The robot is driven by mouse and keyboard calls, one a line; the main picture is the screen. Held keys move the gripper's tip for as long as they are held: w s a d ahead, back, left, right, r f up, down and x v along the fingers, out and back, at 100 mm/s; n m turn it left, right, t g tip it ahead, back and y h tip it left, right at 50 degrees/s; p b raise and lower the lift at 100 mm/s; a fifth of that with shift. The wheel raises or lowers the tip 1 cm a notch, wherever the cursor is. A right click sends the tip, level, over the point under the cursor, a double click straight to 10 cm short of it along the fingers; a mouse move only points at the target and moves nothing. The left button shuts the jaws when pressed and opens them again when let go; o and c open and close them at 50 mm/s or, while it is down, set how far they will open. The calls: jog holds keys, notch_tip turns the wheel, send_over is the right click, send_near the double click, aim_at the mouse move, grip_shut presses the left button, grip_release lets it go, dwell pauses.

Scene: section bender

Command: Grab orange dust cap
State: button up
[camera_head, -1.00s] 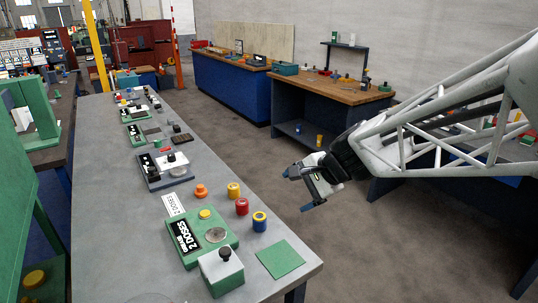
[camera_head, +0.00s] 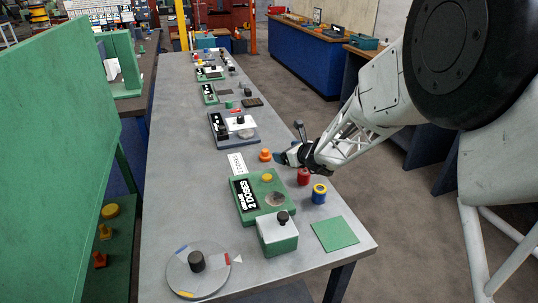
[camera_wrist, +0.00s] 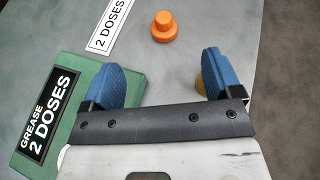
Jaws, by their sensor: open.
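The orange dust cap (camera_head: 265,155) stands upright on the grey bench, a wide base with a narrower knob on top. In the wrist view the cap (camera_wrist: 163,28) lies beyond the fingertips, roughly centred between them. My gripper (camera_head: 283,156) is low over the bench, just right of the cap in the head view. In the wrist view my gripper (camera_wrist: 162,70) is open, its two blue fingers wide apart with nothing between them. The cap is clear of both fingers.
A green grease block (camera_head: 249,205) labelled 2 DOSES and a white label (camera_head: 237,164) lie near the cap. A red cylinder (camera_head: 304,177) and a blue-yellow one (camera_head: 319,194) stand close to my gripper. A yellow piece (camera_wrist: 199,83) shows partly behind the right finger.

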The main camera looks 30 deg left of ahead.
aim_at(267, 152)
jog(key=shift+w+a+f+m+t, duration=0.15)
jog(key=shift+w+a+f+m, duration=0.2)
jog(key=shift+a+f, duration=0.3)
jog(key=shift+w+a+f+m+t, duration=0.15)
jog(key=shift+a+f+m, duration=0.35)
jog(key=shift+f, duration=0.25)
jog(key=shift+a, duration=0.1)
jog(key=shift+x, duration=3.35)
jog(key=shift+f, duration=0.1)
jog(key=shift+x, duration=2.55)
jog(key=shift+f, duration=0.1)
jog(key=shift+c, duration=0.4)
jog(key=c, duration=0.9)
